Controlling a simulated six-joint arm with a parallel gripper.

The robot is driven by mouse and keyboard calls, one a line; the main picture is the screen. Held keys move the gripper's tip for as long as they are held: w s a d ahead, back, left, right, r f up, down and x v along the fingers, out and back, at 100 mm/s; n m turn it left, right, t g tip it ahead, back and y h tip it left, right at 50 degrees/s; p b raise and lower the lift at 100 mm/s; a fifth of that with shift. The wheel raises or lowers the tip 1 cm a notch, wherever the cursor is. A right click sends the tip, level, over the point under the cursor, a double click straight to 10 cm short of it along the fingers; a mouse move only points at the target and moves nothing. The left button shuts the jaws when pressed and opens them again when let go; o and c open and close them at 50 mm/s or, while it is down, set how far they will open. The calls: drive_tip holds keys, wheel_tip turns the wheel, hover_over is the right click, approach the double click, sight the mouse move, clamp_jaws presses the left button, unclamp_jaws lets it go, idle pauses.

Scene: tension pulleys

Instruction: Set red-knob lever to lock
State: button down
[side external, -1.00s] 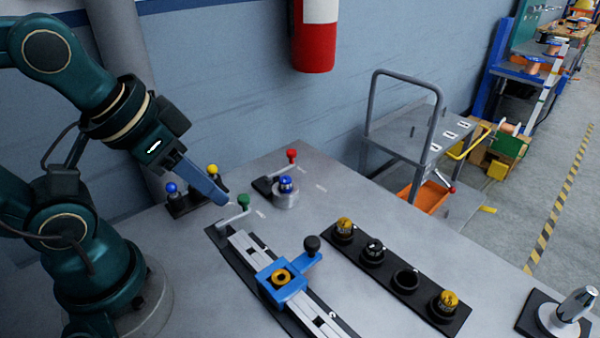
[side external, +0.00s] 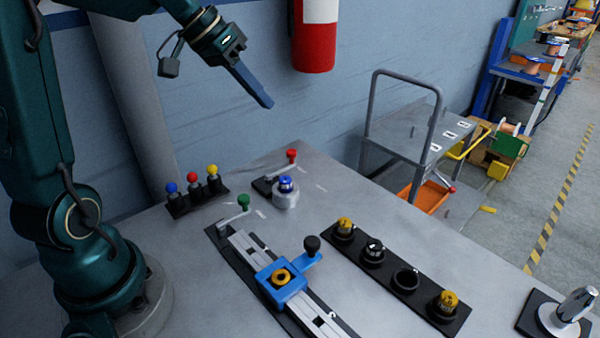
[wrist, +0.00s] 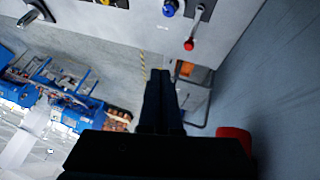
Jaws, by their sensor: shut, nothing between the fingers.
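The red-knob lever (side external: 291,156) stands on a dark base plate at the back of the table, its arm slanting up to the right to the red ball. It also shows in the wrist view (wrist: 189,44) near the top, right of centre. A second red knob (side external: 192,177) stands between a blue and a yellow knob on a small rack at the left. My gripper (side external: 268,103) is shut and empty, high above the back of the table and up and left of the lever, touching nothing. In the wrist view its dark fingers (wrist: 160,75) lie together.
A blue-capped cylinder (side external: 285,190) stands just in front of the lever. The green-knob crank (side external: 243,202) and its rail with a blue carriage (side external: 282,280) lie nearer. A black strip (side external: 408,284) holds several round parts. A grey cart (side external: 420,135) stands behind the table.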

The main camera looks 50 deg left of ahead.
drive_tip(key=a+f+n, duration=0.4)
drive_tip(key=a+f, duration=0.1)
drive_tip(key=a, duration=0.5)
drive_tip(key=shift+s+a+f, duration=0.15)
drive_tip(key=shift+s+a, duration=0.15)
drive_tip(key=shift+s, duration=0.15)
drive_tip(key=x, duration=0.9)
drive_tip(key=shift+w+d+f, duration=0.15)
drive_tip(key=shift+f, duration=0.15)
drive_tip(key=shift+w+d+f, duration=0.15)
drive_tip(key=shift+w+d, duration=0.15)
drive_tip(key=shift+d, duration=0.2)
drive_tip(key=shift+w+d+f, duration=0.2)
drive_tip(key=shift+w+d, duration=0.1)
drive_tip(key=shift+d, duration=0.2)
drive_tip(key=shift+w+d+f, duration=0.1)
drive_tip(key=shift+w+d, duration=0.3)
drive_tip(key=shift+d, duration=0.3)
drive_tip(key=shift+w+m, duration=0.1)
drive_tip(key=shift+m, duration=0.3)
